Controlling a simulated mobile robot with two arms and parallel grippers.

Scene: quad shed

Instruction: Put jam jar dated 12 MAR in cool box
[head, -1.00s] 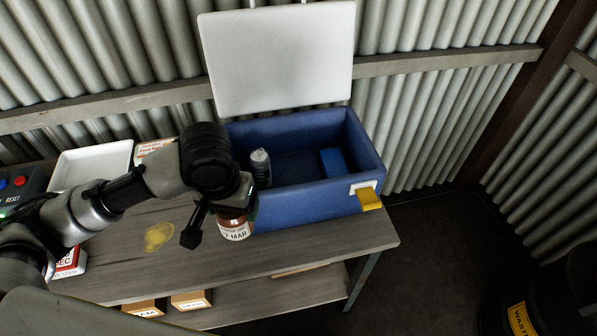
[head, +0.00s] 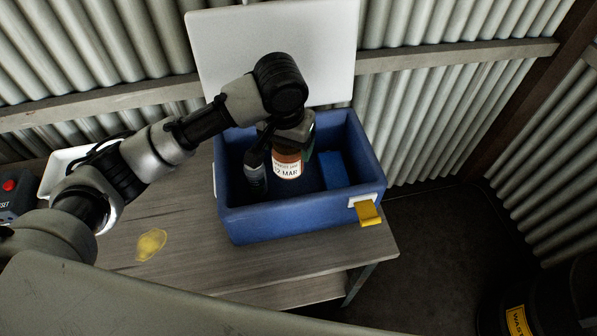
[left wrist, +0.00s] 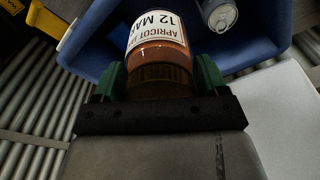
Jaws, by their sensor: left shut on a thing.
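The apricot jam jar (head: 287,166) has a white label reading 12 MAR. It also shows in the left wrist view (left wrist: 157,40), label upside down. My left gripper (head: 285,146) is shut on the jar at its lid end and holds it upright over the inside of the cool box. The cool box (head: 290,220) is blue, with its white lid (head: 270,45) standing open at the back. I cannot tell whether the jar touches the box floor. My right gripper is not in view.
A grey can (head: 256,178) stands inside the box, left of the jar. A blue block (head: 332,168) lies inside at the right. A yellow latch (head: 369,213) sticks out at the front right. A yellow stain (head: 151,244) marks the bench (head: 185,262).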

